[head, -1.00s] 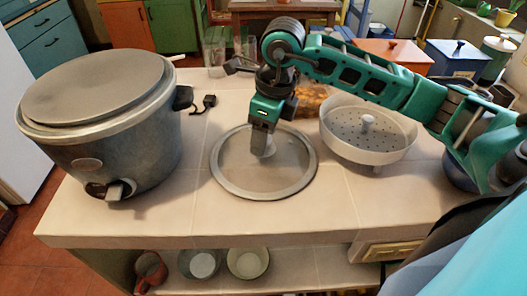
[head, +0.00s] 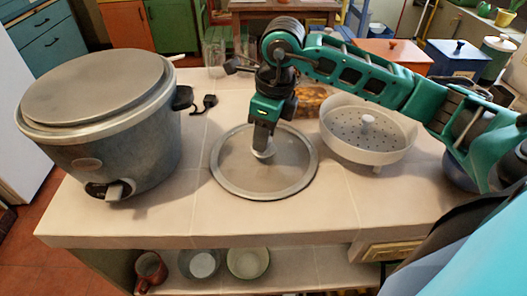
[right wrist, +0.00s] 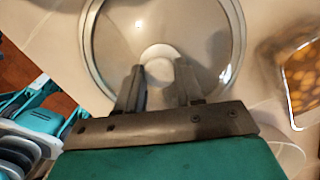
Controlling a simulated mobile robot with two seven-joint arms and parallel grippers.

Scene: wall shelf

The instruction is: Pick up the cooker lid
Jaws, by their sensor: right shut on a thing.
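The cooker lid (head: 230,184) is a round, see-through disc with a grey metal rim and a pale knob, lying flat on the tiled counter. It fills the top of the right wrist view (right wrist: 236,60). My right gripper (head: 263,150) points down at the lid's middle and is shut on its knob. In the right wrist view, the two dark fingers (right wrist: 159,75) stand on either side of the pale knob (right wrist: 160,54). No clear gap shows between lid and counter. The large grey cooker (head: 125,150) stands at the left with a flat cover on top. My left gripper is not in view.
A white steamer basket (head: 368,150) with holes stands right of the lid. A glass dish of orange-brown food (head: 311,98) is behind. A black plug (head: 205,104) lies near the cooker. Cups and bowls (head: 248,262) sit on the lower shelf. The front counter is clear.

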